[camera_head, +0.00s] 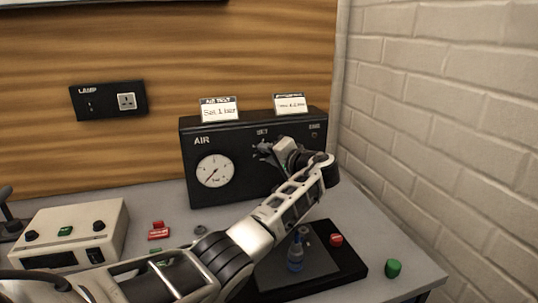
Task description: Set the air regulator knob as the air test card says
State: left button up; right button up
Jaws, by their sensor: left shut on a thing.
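The black air regulator box (240,180) stands at the back of the bench, marked "AIR" with a "SET" label. The air test card (218,110) on top of the box reads "Set 1 bar". My left gripper (268,149) is at the box front under "SET", shut on the regulator knob, which is mostly hidden by the gripper. My right gripper is not in view.
A second card (291,104) stands on the box, its text unclear. A black tray (347,264) holds a blue bottle (295,255) and a red cap (336,239). A green cap (393,268) stands near the right edge. A white control box (75,225) is at left; a brick wall closes the right.

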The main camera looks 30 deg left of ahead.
pick_arm(q)
jog(key=o, duration=1)
jog(key=shift+c, duration=0.2)
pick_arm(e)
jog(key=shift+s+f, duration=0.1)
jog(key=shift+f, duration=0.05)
pick_arm(q)
jog(key=shift+d, duration=0.15)
jog(key=b+v, duration=0.3)
jog(key=v, duration=1.2)
jog(key=shift+s+d, duration=0.2)
jog(key=shift+d, duration=0.15)
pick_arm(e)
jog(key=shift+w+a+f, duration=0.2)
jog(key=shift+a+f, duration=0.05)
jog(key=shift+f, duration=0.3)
